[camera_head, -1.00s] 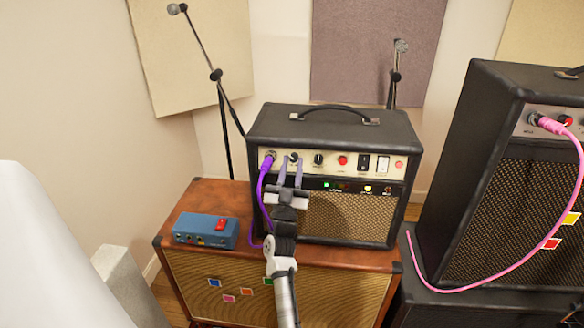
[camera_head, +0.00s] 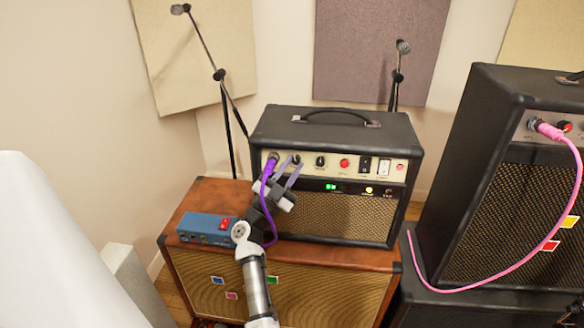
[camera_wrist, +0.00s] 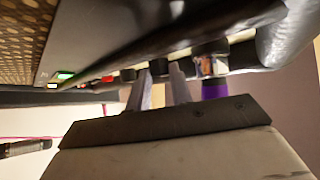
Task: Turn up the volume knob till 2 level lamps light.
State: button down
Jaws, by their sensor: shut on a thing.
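The small black amp (camera_head: 335,135) stands on a brown cabinet, its cream control panel facing me. The volume knob (camera_head: 296,159) is the small dark knob just right of the purple cable's plug (camera_head: 270,162). My gripper (camera_head: 285,168) reaches up to it, rolled to one side. In the wrist view, my gripper (camera_wrist: 163,80) has its two fingers on either side of a dark knob (camera_wrist: 159,67), shut on it; the fingers partly hide it. Two small green level lamps (camera_head: 331,187) look lit side by side; green light also shows in the wrist view (camera_wrist: 65,75).
A yellow lamp (camera_head: 369,190) glows below. The purple cable hangs close beside my gripper. A blue pedal (camera_head: 205,228) lies left on the brown cabinet (camera_head: 330,285).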

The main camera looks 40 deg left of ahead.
jog(key=c, duration=1.3)
grip_release()
jog(key=shift+o, duration=0.2)
